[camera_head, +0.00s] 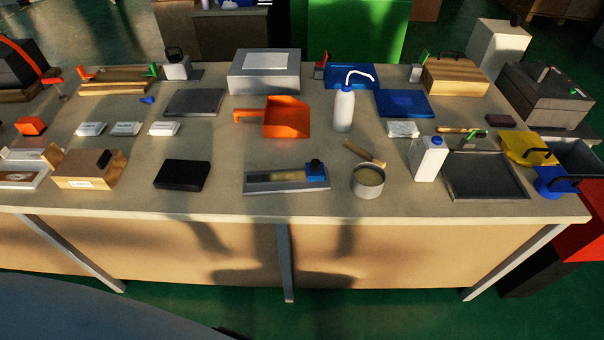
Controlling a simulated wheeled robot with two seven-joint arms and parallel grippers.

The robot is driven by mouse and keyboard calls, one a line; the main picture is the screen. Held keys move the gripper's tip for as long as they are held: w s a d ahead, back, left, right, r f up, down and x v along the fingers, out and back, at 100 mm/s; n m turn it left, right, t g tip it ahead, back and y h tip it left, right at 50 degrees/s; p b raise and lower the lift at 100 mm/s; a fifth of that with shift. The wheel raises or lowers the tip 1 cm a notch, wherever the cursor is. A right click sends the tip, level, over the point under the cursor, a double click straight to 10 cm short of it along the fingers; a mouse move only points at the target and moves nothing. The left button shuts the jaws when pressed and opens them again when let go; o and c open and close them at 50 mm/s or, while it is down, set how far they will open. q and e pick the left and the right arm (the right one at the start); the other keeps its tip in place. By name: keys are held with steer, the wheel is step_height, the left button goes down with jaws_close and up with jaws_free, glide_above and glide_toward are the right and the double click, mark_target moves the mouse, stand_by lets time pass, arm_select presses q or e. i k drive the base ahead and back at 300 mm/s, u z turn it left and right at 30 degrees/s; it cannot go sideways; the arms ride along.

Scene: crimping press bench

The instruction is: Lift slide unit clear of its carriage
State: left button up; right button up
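A long, low grey fixture (262,188) lies near the front edge at the middle of the bench. It looks like the carriage, but I cannot be sure. A blue block with a dark knob (316,171) sits at its right end and may be the slide unit. A tan strip (289,176) lies along the fixture's top, left of the blue block. The blue block rests on the fixture with no visible gap. Neither of my grippers is in view; only a dark shadow falls on the bench front.
A black box (182,174) stands left of the fixture. A round tin (368,182) and white carton (427,158) stand right. Behind are an orange dustpan (287,117) and white wash bottle (344,108). Bare benchtop (225,200) lies between the black box and fixture.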

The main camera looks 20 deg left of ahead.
mark_target(255, 182)
steer(key=z, duration=2.7)
steer(key=k, duration=1.8)
steer(key=u, duration=1.1)
